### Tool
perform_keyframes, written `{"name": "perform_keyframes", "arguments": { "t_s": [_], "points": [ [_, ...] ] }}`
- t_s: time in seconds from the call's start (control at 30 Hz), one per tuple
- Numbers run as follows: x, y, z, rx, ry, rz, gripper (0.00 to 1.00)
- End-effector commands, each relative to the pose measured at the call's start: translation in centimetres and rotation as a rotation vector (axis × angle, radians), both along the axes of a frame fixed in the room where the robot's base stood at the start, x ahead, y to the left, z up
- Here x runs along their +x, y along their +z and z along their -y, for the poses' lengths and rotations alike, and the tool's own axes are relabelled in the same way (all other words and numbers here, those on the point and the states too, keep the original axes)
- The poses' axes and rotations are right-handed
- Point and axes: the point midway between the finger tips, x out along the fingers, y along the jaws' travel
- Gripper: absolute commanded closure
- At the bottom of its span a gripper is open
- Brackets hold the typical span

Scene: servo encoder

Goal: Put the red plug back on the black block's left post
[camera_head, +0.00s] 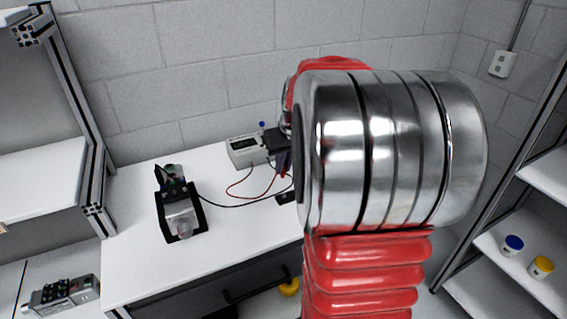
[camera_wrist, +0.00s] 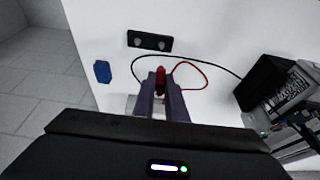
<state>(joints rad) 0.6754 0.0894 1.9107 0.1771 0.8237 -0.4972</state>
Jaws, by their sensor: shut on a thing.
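My gripper (camera_wrist: 163,97) has its purple fingers closed around the red plug (camera_wrist: 160,73), whose tip shows between the fingertips. The black block (camera_wrist: 150,41) lies on the white table beyond the fingertips in the wrist view. Both of its metal posts look bare, and the plug is apart from it. In the head view, the black block (camera_head: 285,197) is partly visible just left of my metal arm link. A red cable (camera_wrist: 204,75) loops near the plug.
A black cable (camera_head: 232,206) crosses the table from a motor unit (camera_head: 181,218) in a black bracket. A grey meter box (camera_head: 246,152) stands near the back wall. A blue object (camera_wrist: 102,72) lies at the table's edge. Shelves (camera_head: 520,265) stand at right. The front table area is clear.

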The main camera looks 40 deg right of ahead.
Motion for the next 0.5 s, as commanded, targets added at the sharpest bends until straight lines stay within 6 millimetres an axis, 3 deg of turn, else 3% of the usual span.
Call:
{"name": "perform_keyframes", "arguments": {
  "t_s": [0.5],
  "points": [
    [-0.3,-1.2,0.3,0.001,-0.007,-0.002,1.00]
  ]
}}
